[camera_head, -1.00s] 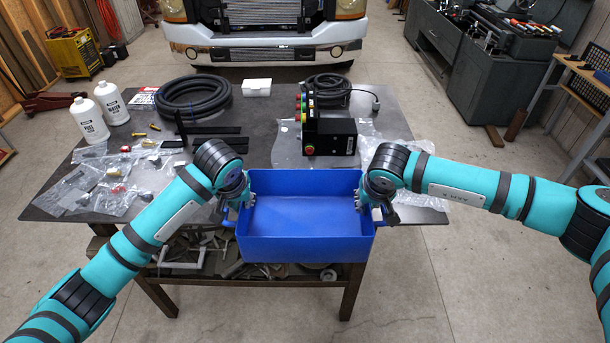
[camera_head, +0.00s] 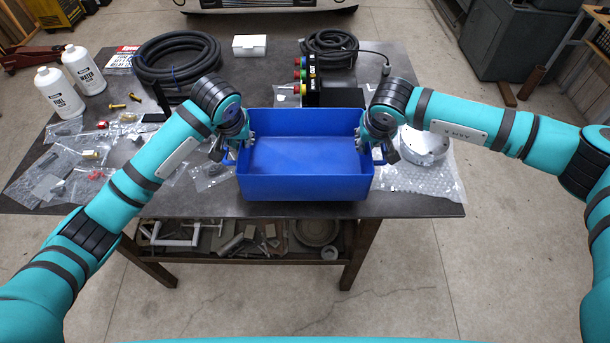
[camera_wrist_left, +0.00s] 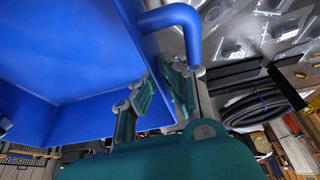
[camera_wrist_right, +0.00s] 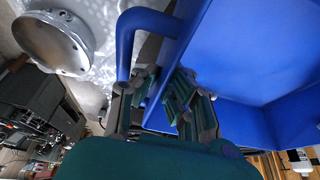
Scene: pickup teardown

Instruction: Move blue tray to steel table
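The blue tray (camera_head: 305,187) is an empty open box with a tube handle at each end, over the front middle of the steel table (camera_head: 405,205). It looks level; I cannot tell whether its bottom touches the tabletop. My left gripper (camera_head: 244,140) is at the tray's left end, its fingers (camera_wrist_left: 155,95) on both sides of the end wall beside the handle. My right gripper (camera_head: 364,142) grips the right end wall the same way, and its fingers show in the right wrist view (camera_wrist_right: 160,95). The tray's underside is hidden.
Behind the tray are a black control box (camera_head: 335,97), a coiled hose (camera_head: 175,60) and a white box (camera_head: 249,45). A round metal part (camera_head: 425,146) on bubble wrap is close right.

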